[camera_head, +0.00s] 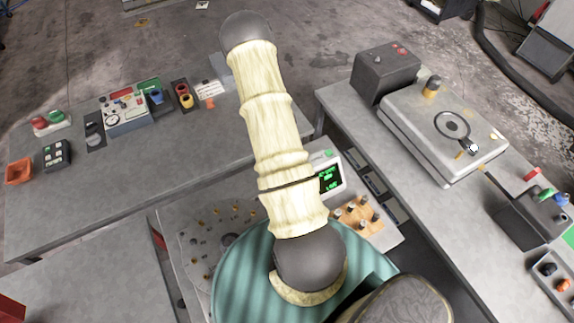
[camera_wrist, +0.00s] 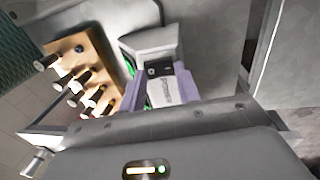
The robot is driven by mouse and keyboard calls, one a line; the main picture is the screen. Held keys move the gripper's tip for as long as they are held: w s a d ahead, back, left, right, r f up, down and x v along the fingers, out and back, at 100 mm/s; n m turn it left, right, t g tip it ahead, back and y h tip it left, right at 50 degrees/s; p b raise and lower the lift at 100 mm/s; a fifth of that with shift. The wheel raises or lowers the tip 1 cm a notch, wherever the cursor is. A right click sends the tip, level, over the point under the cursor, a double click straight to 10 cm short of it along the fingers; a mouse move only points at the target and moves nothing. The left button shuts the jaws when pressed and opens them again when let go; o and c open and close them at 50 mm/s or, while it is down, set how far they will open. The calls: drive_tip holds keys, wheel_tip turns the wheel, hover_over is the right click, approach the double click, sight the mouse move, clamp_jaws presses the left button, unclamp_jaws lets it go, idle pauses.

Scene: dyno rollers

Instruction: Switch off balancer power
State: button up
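A white console with a lit green display (camera_head: 328,178) stands behind my arm in the head view. I take it for the balancer, though no name on it is readable. In the wrist view, a pale housing (camera_wrist: 150,42) has a black panel (camera_wrist: 158,73) with a small square switch-like part and white lettering too blurred to read. Bits of green show beside it. My gripper (camera_wrist: 160,82) has two purple-grey fingers spread apart, one on each side of the black panel. Contact cannot be told. The gripper is hidden in the head view.
An orange block with several pegs (camera_head: 357,214) sits beside the console; it also shows in the wrist view (camera_wrist: 98,62). The left bench (camera_head: 70,205) carries button boxes and gauges. The right bench (camera_head: 412,205) carries a flat metal unit (camera_head: 440,125) and a dark box (camera_head: 385,72).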

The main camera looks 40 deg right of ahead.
drive_tip(key=c, duration=0.3)
drive_tip(key=shift+c, duration=0.2)
drive_tip(key=b, duration=0.3)
drive_tip(key=shift+f+t+b, duration=0.25)
drive_tip(key=shift+t+b, duration=0.1)
drive_tip(key=shift+t, duration=0.05)
drive_tip(key=t+b, duration=0.1)
drive_tip(key=b, duration=0.3)
drive_tip(key=shift+s+b, duration=0.15)
drive_tip(key=shift+b, duration=0.2)
drive_tip(key=shift+s+r+h+b, duration=0.1)
drive_tip(key=shift+r+h+b, duration=0.2)
drive_tip(key=shift+b, duration=0.15)
drive_tip(key=o, duration=1)
drive_tip(key=shift+a, duration=0.1)
